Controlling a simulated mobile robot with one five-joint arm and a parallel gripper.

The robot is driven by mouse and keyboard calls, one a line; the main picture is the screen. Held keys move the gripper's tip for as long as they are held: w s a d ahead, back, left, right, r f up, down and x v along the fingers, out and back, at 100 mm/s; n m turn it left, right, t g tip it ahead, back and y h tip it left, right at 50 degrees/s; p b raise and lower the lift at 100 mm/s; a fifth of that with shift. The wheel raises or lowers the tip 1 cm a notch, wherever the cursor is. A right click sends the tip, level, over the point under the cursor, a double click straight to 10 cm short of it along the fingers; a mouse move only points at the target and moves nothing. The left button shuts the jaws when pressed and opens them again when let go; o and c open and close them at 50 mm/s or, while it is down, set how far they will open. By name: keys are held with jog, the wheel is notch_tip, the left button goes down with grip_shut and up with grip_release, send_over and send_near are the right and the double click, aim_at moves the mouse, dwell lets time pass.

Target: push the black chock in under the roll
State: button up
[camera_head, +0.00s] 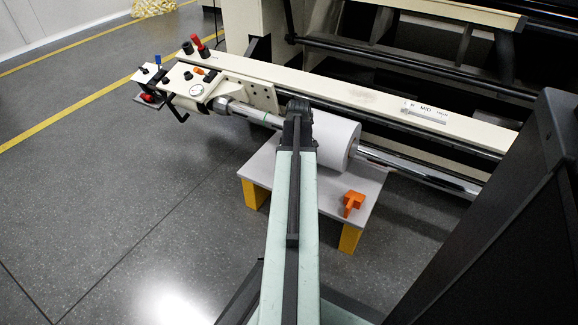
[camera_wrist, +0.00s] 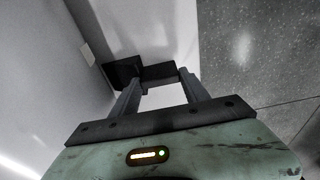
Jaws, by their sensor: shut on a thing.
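The white roll (camera_head: 335,141) sits on a bar above a small pale table (camera_head: 369,188). In the wrist view, the black chock (camera_wrist: 125,71) lies at my fingertips, its narrower part between them. My gripper (camera_wrist: 157,82) is shut on it. A large pale surface fills the left of the wrist view beside the chock; I cannot tell whether the chock touches it. In the head view, my arm hides the gripper tips, the black chock and the left part of the roll.
An orange chock (camera_head: 352,202) stands on the table right of my arm. The table has yellow legs (camera_head: 350,238). A shiny bar (camera_head: 420,172) runs through the roll, and a cream machine beam (camera_head: 370,104) lies behind it. Open grey floor (camera_head: 120,210) is at left.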

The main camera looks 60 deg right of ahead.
jog(key=shift+d, duration=1.05)
jog(key=o, duration=1.6)
jog(key=shift+c, duration=0.2)
jog(key=shift+d, duration=0.1)
jog(key=shift+r, duration=0.15)
notch_tip(320, 180, up, 8)
jog(key=s+p, duration=0.1)
jog(key=p, duration=0.7)
